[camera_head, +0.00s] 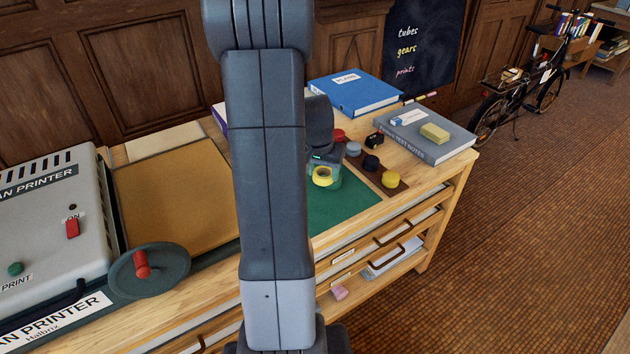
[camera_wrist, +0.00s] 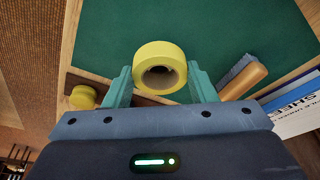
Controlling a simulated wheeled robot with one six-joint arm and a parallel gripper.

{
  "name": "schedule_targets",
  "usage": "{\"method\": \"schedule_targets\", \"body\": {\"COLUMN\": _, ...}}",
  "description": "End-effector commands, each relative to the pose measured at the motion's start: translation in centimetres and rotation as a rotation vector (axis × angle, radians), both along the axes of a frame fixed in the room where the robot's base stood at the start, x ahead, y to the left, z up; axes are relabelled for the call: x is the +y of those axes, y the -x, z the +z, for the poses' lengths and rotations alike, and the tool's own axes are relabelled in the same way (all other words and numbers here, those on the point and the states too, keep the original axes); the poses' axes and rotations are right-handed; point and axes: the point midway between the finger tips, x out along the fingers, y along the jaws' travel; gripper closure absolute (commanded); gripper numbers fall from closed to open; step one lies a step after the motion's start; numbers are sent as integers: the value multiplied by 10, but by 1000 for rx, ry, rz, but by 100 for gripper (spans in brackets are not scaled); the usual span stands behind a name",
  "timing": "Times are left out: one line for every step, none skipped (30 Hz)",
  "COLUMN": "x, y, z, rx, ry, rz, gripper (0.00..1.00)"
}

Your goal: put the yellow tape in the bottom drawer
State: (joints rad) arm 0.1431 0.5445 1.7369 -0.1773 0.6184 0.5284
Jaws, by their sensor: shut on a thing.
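The yellow tape (camera_head: 322,176) is a thick roll with a round hole, held over the table top at the edge of the green mat (camera_head: 335,208). My gripper (camera_wrist: 160,82) is shut on the yellow tape, with its green fingers on either side; the tape (camera_wrist: 160,55) also shows in the wrist view. Whether the tape touches the table is hard to tell. The drawers are in the table's front, below the top. Low in that front, an open space (camera_head: 361,289) shows white papers and a pink block. My arm hides part of the table.
A grey printer (camera_head: 50,225) with a crank wheel stands left. A blue binder (camera_head: 355,92) and a grey book (camera_head: 425,135) with a yellow block lie at the back right. A brown strip holds several round pieces, one yellow (camera_head: 391,180).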

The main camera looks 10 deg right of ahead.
Motion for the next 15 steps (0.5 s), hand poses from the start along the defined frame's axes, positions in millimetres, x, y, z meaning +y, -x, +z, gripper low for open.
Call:
{"method": "schedule_targets", "body": {"x": 0, "y": 1, "z": -12, "rx": 6, "ry": 0, "rz": 0, "gripper": 71}}
{"method": "schedule_targets", "body": {"x": 0, "y": 1, "z": -17, "rx": 5, "ry": 0, "rz": 0, "gripper": 71}}
{"method": "schedule_targets", "body": {"x": 0, "y": 1, "z": -22, "rx": 5, "ry": 0, "rz": 0, "gripper": 71}}
{"method": "schedule_targets", "body": {"x": 0, "y": 0, "z": -25, "rx": 2, "ry": 0, "rz": 1, "gripper": 71}}
{"method": "schedule_targets", "body": {"x": 0, "y": 0, "z": -28, "rx": 2, "ry": 0, "rz": 1, "gripper": 71}}
{"method": "schedule_targets", "body": {"x": 0, "y": 0, "z": -31, "rx": 2, "ry": 0, "rz": 0, "gripper": 71}}
{"method": "schedule_targets", "body": {"x": 0, "y": 0, "z": -32, "rx": 1, "ry": 0, "rz": 0, "gripper": 71}}
{"method": "schedule_targets", "body": {"x": 0, "y": 0, "z": -34, "rx": 0, "ry": 1, "rz": 0, "gripper": 71}}
{"method": "schedule_targets", "body": {"x": 0, "y": 0, "z": -37, "rx": 1, "ry": 0, "rz": 0, "gripper": 71}}
{"method": "schedule_targets", "body": {"x": 0, "y": 0, "z": -40, "rx": 2, "ry": 0, "rz": 0, "gripper": 71}}
{"method": "schedule_targets", "body": {"x": 0, "y": 1, "z": -45, "rx": 4, "ry": 0, "rz": -1, "gripper": 71}}
{"method": "schedule_targets", "body": {"x": 0, "y": 1, "z": -51, "rx": 4, "ry": 0, "rz": -1, "gripper": 71}}
{"method": "schedule_targets", "body": {"x": 0, "y": 1, "z": -55, "rx": 5, "ry": 1, "rz": 0, "gripper": 71}}
{"method": "schedule_targets", "body": {"x": 0, "y": 1, "z": -60, "rx": 4, "ry": 0, "rz": 0, "gripper": 71}}
{"method": "schedule_targets", "body": {"x": 0, "y": 1, "z": -65, "rx": 4, "ry": 0, "rz": -1, "gripper": 71}}
